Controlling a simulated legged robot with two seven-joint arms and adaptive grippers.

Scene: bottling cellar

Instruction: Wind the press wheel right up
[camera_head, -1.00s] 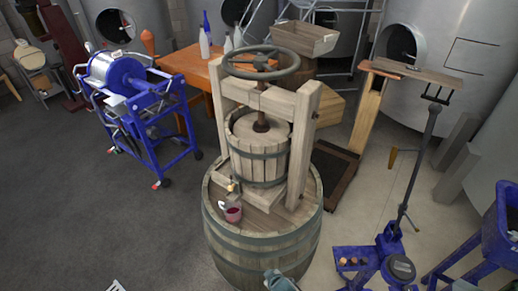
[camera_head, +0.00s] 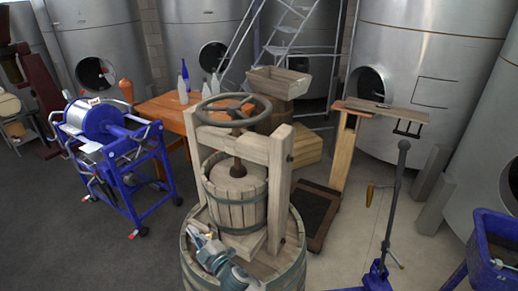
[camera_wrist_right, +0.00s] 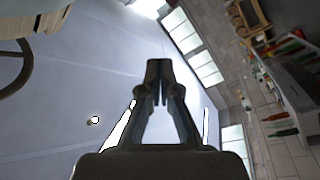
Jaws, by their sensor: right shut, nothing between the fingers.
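The press wheel (camera_head: 233,123) is a dark grey ring with spokes on a screw above the wooden frame of the basket press (camera_head: 236,196). In the wrist view a dark curved rim (camera_wrist_right: 22,70), likely this wheel, shows at the left edge. My right gripper (camera_head: 197,237) is in front of the press's lower part, well below the wheel and apart from it. Its fingers (camera_wrist_right: 160,75) are together and empty in the wrist view. My left gripper is not in view.
The press stands on a barrel (camera_head: 297,262). A blue-framed machine (camera_head: 145,195) stands left, an orange table (camera_head: 160,108) with bottles behind. A wooden-topped stand (camera_head: 345,150) and a blue stand with a grey post (camera_head: 390,210) are to the right. Grey floor lies open at left.

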